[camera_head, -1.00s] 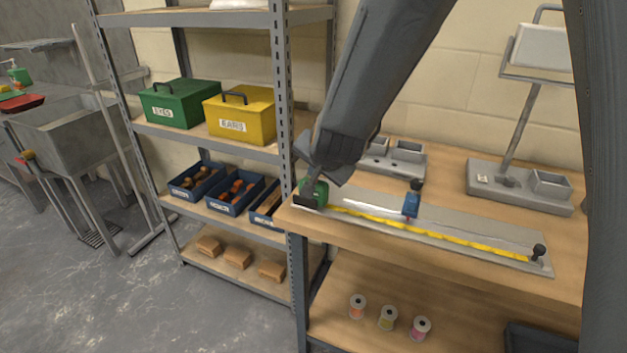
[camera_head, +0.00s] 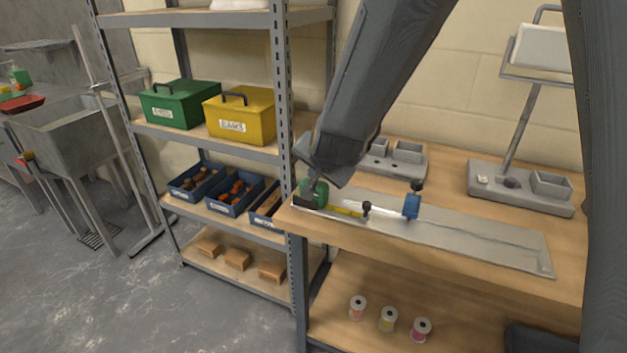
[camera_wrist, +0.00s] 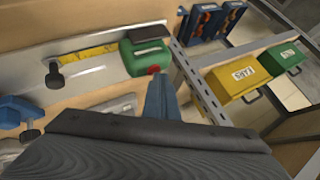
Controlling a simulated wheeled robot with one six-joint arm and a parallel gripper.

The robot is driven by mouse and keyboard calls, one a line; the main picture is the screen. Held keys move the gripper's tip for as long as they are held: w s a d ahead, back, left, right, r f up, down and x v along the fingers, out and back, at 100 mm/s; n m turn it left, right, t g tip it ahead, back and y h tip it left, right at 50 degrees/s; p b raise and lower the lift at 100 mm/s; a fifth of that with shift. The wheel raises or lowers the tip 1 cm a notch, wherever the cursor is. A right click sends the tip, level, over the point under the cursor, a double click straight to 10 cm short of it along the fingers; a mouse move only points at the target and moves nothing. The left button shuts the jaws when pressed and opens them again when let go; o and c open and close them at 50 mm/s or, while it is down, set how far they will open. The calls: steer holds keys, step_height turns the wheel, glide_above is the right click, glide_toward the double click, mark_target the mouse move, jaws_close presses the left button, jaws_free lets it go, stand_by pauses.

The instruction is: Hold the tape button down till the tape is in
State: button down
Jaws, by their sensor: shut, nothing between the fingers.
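The green tape case (camera_head: 306,187) sits at the left end of the grey metal plate (camera_head: 480,236). In the wrist view the green case (camera_wrist: 143,58) shows a red button (camera_wrist: 153,70) on its near side. A short stretch of yellow tape (camera_head: 346,208) runs out of the case to a dark knob at its end (camera_head: 367,209). My gripper (camera_head: 313,185) is shut and empty, with its tips at the case. In the wrist view my gripper (camera_wrist: 160,80) is right by the red button; whether it presses it I cannot tell.
A blue clamp (camera_head: 411,206) with a black knob stands on the plate beyond the tape end. Grey stands are at the bench's back. The shelf at left holds a yellow box (camera_head: 240,117), a green box (camera_head: 181,104) and blue bins.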

steer(key=shift+r, duration=0.1)
steer(key=shift+r+p, duration=0.7)
steer(key=shift+p, duration=0.05)
step_height(320, 180, up, 5)
steer(key=p, duration=0.4)
steer(key=shift+p, duration=0.3)
steer(key=s+d+f+n+g+h+b, duration=0.1)
steer(key=s+d+f+n+g, duration=0.2)
steer(key=s+d, duration=0.8)
steer(key=s+d+f+n+g+h+b, duration=0.1)
steer(key=s+d+f+n+g, duration=0.2)
steer(key=s+d, duration=0.9)
steer(key=shift+s+f+g, duration=0.15)
steer(key=shift+f+g, duration=0.15)
steer(key=shift+g, duration=0.4)
